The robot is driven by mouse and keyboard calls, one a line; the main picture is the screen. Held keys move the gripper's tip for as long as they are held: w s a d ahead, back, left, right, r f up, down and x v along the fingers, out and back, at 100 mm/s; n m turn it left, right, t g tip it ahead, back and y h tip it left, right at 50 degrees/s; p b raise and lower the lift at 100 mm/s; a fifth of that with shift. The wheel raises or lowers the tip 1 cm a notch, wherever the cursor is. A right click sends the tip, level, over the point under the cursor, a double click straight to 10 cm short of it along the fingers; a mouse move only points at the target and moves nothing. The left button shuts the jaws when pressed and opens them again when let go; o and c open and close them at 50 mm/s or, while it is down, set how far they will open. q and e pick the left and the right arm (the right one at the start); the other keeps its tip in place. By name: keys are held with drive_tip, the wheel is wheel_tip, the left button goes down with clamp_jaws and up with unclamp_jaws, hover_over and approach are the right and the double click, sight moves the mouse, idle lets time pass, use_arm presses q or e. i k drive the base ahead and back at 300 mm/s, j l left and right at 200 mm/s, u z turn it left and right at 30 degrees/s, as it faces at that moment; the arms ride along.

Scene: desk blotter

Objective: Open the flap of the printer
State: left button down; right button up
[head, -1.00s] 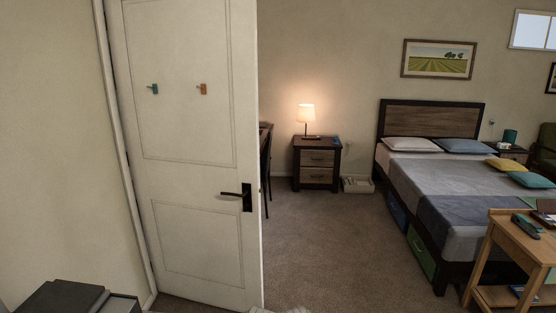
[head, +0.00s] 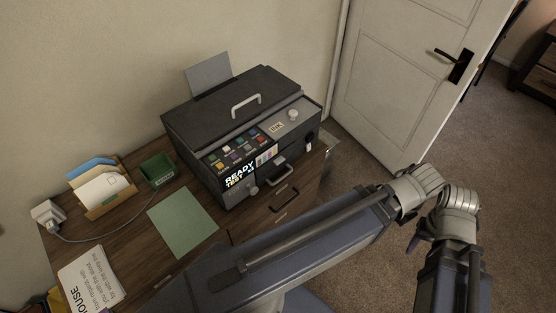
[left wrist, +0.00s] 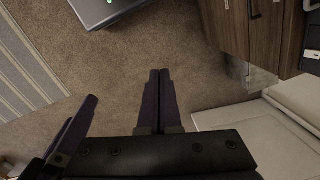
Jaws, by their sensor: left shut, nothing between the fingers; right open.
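The dark printer (head: 215,165) stands on the wooden desk. Its flat top flap (head: 205,118) lies down and carries a pale arched handle (head: 245,104). The front has coloured buttons, a READY TEST label, a knob and a smaller light handle. My right arm crosses the lower right of the head view, apart from the printer. Only a little of my right gripper (head: 424,236) shows, beside the arm's bend, mostly hidden; it is open. My left gripper (left wrist: 158,103) is shut and empty above the carpet in the left wrist view; it does not touch the printer.
The desk (head: 130,240) holds a green sheet (head: 183,222), a green box (head: 158,170), a letter holder (head: 103,190), a white plug with a cable (head: 47,212) and printed papers (head: 88,282). A white door (head: 400,75) stands right of the desk. Carpet lies clear between them.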

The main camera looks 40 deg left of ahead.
sight(277, 159)
drive_tip(key=l+u, duration=0.1)
drive_tip(key=u, duration=0.4)
drive_tip(key=i+l+u, duration=0.1)
drive_tip(key=u, duration=0.4)
drive_tip(key=l+u, duration=0.15)
drive_tip(key=u, duration=0.35)
drive_tip(key=l+u, duration=0.15)
drive_tip(key=u, duration=0.35)
drive_tip(key=k+l+u, duration=0.1)
drive_tip(key=l+u, duration=0.15)
drive_tip(key=l, duration=0.15)
drive_tip(key=k+l+u, duration=0.1)
drive_tip(key=l+u, duration=0.15)
drive_tip(key=l, duration=0.15)
drive_tip(key=k+l+u, duration=0.15)
drive_tip(key=l+u, duration=0.15)
drive_tip(key=k+l, duration=0.15)
drive_tip(key=l, duration=0.2)
drive_tip(key=k+l, duration=0.15)
drive_tip(key=l, duration=0.15)
drive_tip(key=k+l, duration=0.15)
drive_tip(key=l, duration=0.2)
drive_tip(key=i+u, duration=0.05)
